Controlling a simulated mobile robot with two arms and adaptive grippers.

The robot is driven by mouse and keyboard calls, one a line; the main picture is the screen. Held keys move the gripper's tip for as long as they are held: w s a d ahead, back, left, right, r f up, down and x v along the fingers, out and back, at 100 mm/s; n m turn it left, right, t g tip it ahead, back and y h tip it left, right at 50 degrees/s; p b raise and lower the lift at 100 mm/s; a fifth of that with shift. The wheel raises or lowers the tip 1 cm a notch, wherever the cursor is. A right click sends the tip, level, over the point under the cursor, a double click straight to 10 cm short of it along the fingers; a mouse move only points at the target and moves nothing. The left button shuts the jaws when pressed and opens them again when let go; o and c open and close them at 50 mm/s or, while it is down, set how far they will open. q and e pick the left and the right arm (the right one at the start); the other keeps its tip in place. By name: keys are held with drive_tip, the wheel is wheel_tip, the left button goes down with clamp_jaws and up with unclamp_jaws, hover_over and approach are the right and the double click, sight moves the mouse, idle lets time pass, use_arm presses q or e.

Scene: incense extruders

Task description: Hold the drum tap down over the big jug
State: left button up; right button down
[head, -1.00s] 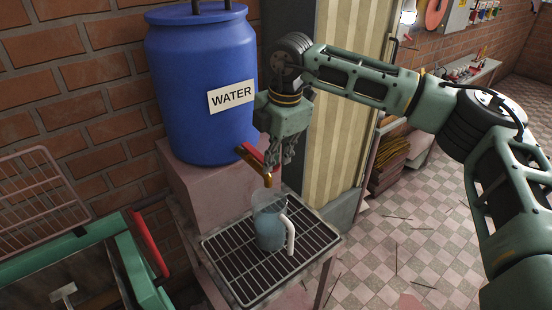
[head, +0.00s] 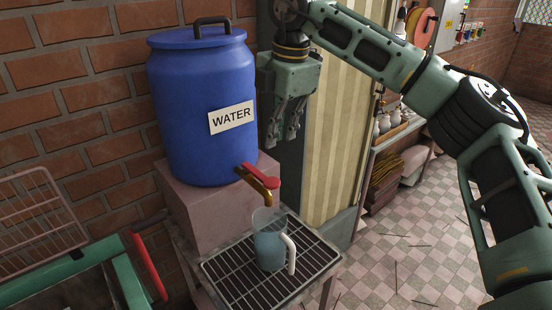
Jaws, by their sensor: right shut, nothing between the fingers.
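The blue drum (head: 200,110), labelled WATER, stands on a pinkish block. Its brass tap (head: 258,186) with a red lever (head: 264,177) sticks out low at the right front. The clear big jug (head: 268,240) with a white handle stands upright on the grate below the spout, with bluish water in it. I see no stream from the spout. My right gripper (head: 281,142) points down, apart from the tap and higher than it, to the right of the drum; it is shut and empty. My left gripper is out of view.
The black wire grate (head: 232,275) has bare room around the jug. A striped panel (head: 340,120) stands behind my right arm. A green-framed cart with a red handle (head: 150,267) is at the lower left. Shelves with jars (head: 390,122) stand at the right.

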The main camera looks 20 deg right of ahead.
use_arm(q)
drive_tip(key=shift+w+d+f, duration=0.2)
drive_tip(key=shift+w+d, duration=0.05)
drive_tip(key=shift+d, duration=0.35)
use_arm(e)
drive_tip(key=shift+r, duration=1.05)
